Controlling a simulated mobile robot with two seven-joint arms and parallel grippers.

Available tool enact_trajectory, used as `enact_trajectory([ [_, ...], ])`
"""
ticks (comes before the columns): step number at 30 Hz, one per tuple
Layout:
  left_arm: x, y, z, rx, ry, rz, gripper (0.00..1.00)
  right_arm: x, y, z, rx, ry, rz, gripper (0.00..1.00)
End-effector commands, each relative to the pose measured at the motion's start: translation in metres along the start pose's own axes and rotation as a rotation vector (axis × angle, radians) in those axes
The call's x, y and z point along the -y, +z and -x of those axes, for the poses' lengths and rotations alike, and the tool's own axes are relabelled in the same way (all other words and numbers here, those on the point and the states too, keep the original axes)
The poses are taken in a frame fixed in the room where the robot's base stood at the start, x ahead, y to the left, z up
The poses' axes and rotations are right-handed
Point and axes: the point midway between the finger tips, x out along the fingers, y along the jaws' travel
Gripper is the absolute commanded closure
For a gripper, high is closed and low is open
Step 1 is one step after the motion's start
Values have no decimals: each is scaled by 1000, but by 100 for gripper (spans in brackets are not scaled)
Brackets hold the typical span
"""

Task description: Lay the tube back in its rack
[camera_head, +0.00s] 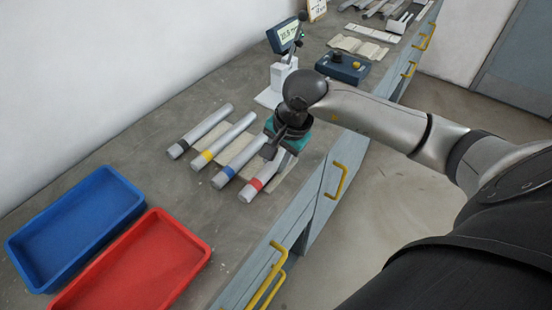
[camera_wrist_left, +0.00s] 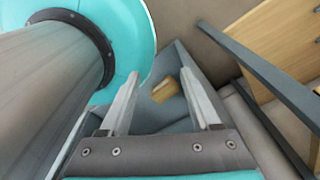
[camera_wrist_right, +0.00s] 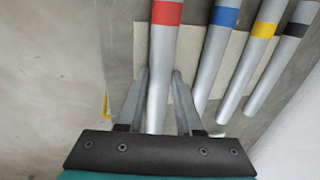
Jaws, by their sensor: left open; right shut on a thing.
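A grey tube with a red band (camera_head: 257,183) lies at the near end of a row on the workbench. My right gripper (camera_head: 276,146) is over its far part. In the right wrist view, that gripper (camera_wrist_right: 160,82) is shut on the red-banded tube (camera_wrist_right: 164,48), one finger on each side. Pale flat boards (camera_wrist_right: 197,42) lie under the row; I cannot tell whether the held tube touches them. Grey tubes with blue (camera_head: 239,158), yellow (camera_head: 224,142) and black (camera_head: 200,132) bands lie beside it. My left gripper (camera_wrist_left: 160,85) is open and empty in its wrist view.
A blue tray (camera_head: 75,228) and a red tray (camera_head: 140,265) stand at the left end of the bench. A display on a white stand (camera_head: 285,72) and a dark blue box with knobs (camera_head: 342,67) are further back. Yellow drawer handles (camera_head: 335,180) line the front.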

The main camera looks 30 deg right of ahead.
Motion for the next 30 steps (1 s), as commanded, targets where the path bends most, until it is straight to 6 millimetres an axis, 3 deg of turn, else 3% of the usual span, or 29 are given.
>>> enact_trajectory([
  [5, 1, 0, 0, 0, -1, 0, 36, -3, 1, -4, 3, 9, 0, 100],
  [6, 1, 0, 0, 0, -1, 1, 36, -3, 1, -4, 4, 9, 0, 63],
  [15, 1, 0, 0, 0, -2, 1, 36, -6, 2, -5, 5, 19, -1, 31],
  [26, 1, 0, 0, 0, -2, 1, 36, -7, 1, -5, 5, 25, -2, 31],
  [30, 1, 0, 1, 0, -2, 1, 36, -6, 0, 7, 1, 22, -1, 31],
])
